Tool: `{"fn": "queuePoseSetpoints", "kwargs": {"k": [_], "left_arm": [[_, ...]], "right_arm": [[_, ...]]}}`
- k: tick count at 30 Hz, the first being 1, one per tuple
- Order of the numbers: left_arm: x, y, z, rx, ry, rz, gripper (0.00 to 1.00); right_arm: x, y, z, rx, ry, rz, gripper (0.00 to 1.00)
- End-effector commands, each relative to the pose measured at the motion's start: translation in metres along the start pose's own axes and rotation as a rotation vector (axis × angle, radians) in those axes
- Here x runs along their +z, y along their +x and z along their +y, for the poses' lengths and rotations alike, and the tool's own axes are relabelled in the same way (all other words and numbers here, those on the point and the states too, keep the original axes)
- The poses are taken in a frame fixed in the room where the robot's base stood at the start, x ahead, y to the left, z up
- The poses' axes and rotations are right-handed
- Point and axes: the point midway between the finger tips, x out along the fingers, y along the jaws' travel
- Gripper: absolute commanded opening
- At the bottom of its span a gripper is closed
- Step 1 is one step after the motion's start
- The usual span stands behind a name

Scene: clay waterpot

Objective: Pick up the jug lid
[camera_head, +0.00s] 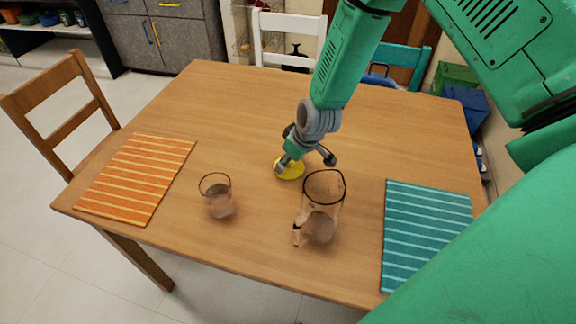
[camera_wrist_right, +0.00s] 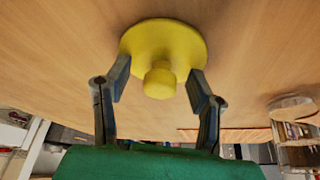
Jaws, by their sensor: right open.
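The yellow jug lid (camera_head: 289,170) lies flat on the wooden table, behind and left of the glass jug (camera_head: 322,215). In the right wrist view the lid (camera_wrist_right: 163,42) shows as a round disc with a knob (camera_wrist_right: 160,80). My right gripper (camera_head: 306,164) is low over the table at the lid. In the wrist view its two fingers (camera_wrist_right: 158,88) are open, one on each side of the knob, with gaps visible between them and the knob. In the head view the gripper covers part of the lid. My left gripper is not in view.
A drinking glass (camera_head: 218,197) stands left of the jug. An orange striped placemat (camera_head: 138,178) lies at the left and a teal striped one (camera_head: 425,235) at the right. The table (camera_head: 225,110) is clear behind the lid. Chairs stand around it.

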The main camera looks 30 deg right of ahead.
Motion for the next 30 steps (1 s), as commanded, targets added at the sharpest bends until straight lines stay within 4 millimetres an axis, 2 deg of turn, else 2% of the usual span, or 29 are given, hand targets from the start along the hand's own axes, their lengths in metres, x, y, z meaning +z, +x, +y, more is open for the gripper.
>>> {"fn": "queuePoseSetpoints", "kwargs": {"k": [3,4,8,20,23,30], "left_arm": [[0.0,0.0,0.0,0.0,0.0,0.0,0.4],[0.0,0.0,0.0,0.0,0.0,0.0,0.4],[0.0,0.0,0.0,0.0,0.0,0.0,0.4],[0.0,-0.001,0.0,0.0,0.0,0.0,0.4],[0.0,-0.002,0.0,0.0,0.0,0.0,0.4],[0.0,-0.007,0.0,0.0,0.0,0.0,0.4]], "right_arm": [[0.0,-0.001,0.0,0.0,0.0,0.0,0.49],[0.0,-0.001,0.0,0.0,0.0,0.0,0.46],[0.0,0.0,0.0,0.0,0.0,0.0,0.0],[-0.002,-0.004,0.0,0.0,-0.001,0.001,0.0],[-0.008,-0.016,0.0,0.001,-0.003,0.003,0.0],[-0.026,-0.061,0.0,0.001,-0.004,0.003,0.0]]}}
